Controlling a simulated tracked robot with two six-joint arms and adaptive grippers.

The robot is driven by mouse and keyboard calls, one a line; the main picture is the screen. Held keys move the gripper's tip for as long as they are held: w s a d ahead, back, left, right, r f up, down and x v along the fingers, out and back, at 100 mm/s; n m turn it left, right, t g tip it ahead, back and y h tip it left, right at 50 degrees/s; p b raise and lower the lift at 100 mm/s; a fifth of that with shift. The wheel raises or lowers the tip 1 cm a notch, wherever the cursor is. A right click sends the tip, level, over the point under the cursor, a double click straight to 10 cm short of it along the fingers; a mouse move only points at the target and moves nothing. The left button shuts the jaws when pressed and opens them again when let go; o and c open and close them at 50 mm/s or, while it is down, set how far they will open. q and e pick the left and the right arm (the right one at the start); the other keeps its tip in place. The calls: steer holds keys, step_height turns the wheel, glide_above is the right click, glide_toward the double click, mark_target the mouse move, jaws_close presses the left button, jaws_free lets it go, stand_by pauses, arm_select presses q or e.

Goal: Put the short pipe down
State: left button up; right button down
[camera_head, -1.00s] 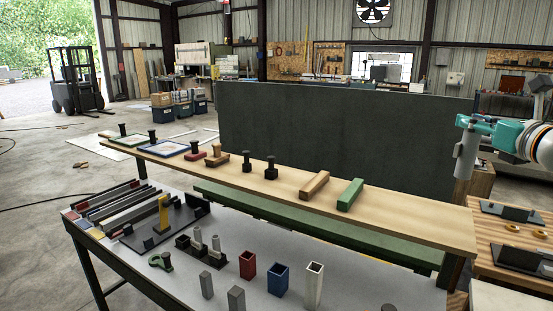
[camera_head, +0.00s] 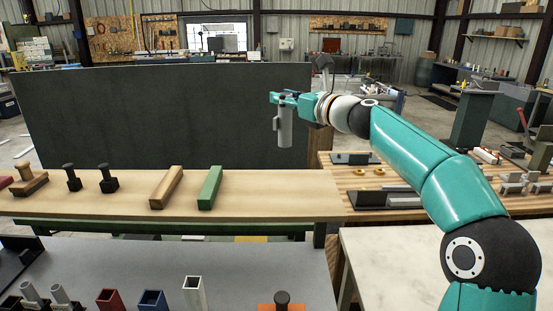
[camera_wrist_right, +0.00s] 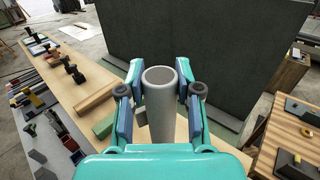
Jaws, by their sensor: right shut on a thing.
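The short pipe (camera_head: 285,130) is a grey, hollow cylinder held upright in the air. My right gripper (camera_head: 283,100) is shut on its upper part, above the right end of the wooden shelf, in front of the dark panel. In the right wrist view the pipe (camera_wrist_right: 160,103) stands between the two fingers of my right gripper (camera_wrist_right: 160,100), with its open top facing the camera. Its lower end is hidden there. My left gripper is not in view.
A green block (camera_head: 210,188) and a brown block (camera_head: 166,188) lie on the wooden shelf (camera_head: 270,190). A striped wooden table (camera_head: 400,178) with dark fixtures and small rings stands at the right. A pale table (camera_head: 385,260) is in front of it. The dark panel (camera_head: 170,115) stands behind the shelf.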

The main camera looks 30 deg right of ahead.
step_height(320, 180, down, 16)
steer(key=b, duration=0.4)
steer(key=c, duration=0.8)
jaws_free()
steer(key=shift+s+f, duration=0.1)
steer(key=shift+s, duration=0.05)
steer(key=s+b, duration=0.1)
steer(key=s, duration=0.3)
steer(key=s+d+b, duration=0.1)
steer(key=s, duration=0.3)
steer(key=s+d+b, duration=0.1)
steer(key=s, duration=0.3)
steer(key=shift+w, duration=0.1)
